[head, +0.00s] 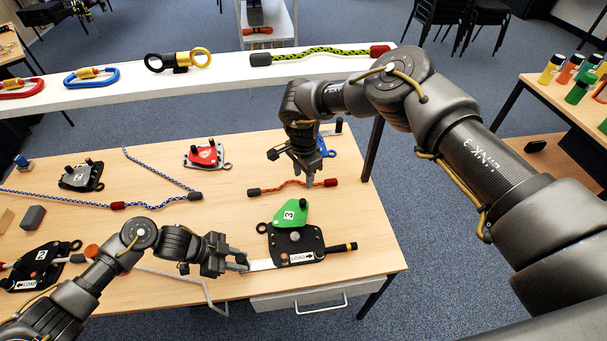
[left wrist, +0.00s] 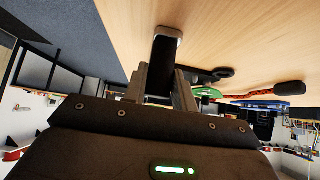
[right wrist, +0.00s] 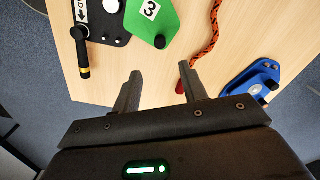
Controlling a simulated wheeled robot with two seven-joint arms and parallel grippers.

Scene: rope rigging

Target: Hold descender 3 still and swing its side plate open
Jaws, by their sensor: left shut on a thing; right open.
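Descender 3 lies on the table below the centre of the head view. Its black base plate (head: 312,242) carries a LOAD label and a black-ended lever at the right. Its green side plate (head: 289,213), marked 3, is turned toward the far side, exposing the base plate and a round silver part. My left gripper (head: 240,263) is shut on the bar (head: 262,265) at the descender's left; a dark bar (left wrist: 163,55) shows between its fingers. My right gripper (head: 293,170) is open and empty above the table, beyond the green plate and apart from it. The green plate (right wrist: 152,20) shows in the right wrist view.
A short orange rope (head: 292,186) lies close by my right gripper. A blue descender (head: 326,146), a red one (head: 206,154) and a grey one (head: 81,176) lie farther back. A blue-white rope (head: 160,170) crosses the left. A white shelf (head: 215,77) runs behind the table.

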